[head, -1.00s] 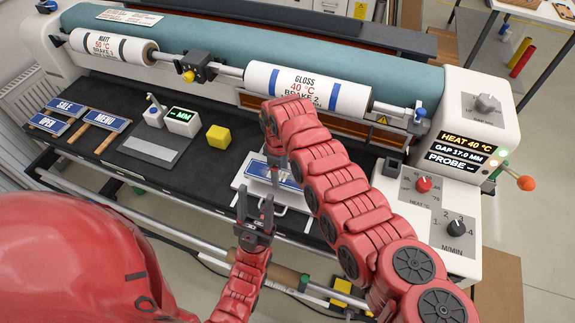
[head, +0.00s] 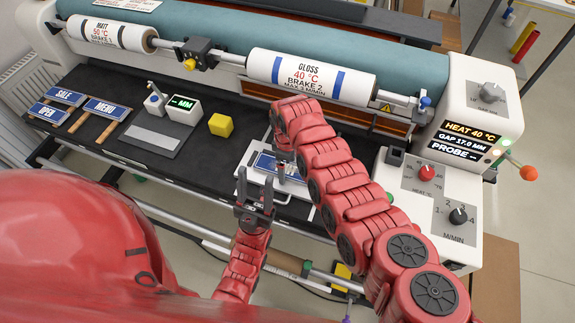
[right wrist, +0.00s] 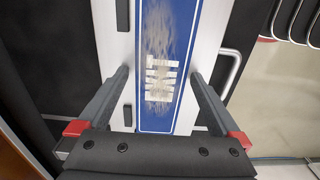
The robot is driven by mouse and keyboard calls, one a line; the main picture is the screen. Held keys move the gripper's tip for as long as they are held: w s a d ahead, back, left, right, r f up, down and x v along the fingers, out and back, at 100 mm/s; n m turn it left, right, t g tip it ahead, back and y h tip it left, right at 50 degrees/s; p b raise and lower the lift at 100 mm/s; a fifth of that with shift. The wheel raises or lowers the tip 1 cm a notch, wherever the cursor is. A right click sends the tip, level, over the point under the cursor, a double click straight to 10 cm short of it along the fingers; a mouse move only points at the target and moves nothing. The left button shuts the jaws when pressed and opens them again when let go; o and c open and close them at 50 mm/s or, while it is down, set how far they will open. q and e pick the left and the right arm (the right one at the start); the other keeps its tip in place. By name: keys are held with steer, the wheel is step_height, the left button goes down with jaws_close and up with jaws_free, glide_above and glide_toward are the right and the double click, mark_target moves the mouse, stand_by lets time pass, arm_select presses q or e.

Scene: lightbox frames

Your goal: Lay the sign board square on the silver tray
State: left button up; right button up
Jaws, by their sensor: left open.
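The sign board (right wrist: 165,60) is a blue plate with a white border and a smudged white "EXIT". It lies lengthwise on the silver tray (right wrist: 217,25) and looks roughly parallel to its long sides. In the head view, the board (head: 264,163) and tray (head: 246,178) are partly hidden by my right arm. My right gripper (head: 281,174) is over the board; in the right wrist view its fingers (right wrist: 159,78) are spread on either side of the board, apart from it. My left gripper (head: 254,190) is open and empty, in front of the tray.
Left of the tray are a yellow cube (head: 221,125), a grey plate (head: 153,138), a small display box (head: 183,108) and several blue signs (head: 107,107). The laminator rollers (head: 310,77) run behind, and a control panel (head: 437,190) stands right. A tray handle (right wrist: 232,72) sticks out at the side.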

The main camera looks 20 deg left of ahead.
mark_target(287, 169)
steer(key=shift+s+d+r+p, duration=0.1)
steer(key=shift+r+p, duration=0.25)
steer(key=shift+r, duration=0.2)
step_height(287, 169, up, 11)
steer(key=b, duration=0.3)
steer(key=shift+r, duration=0.2)
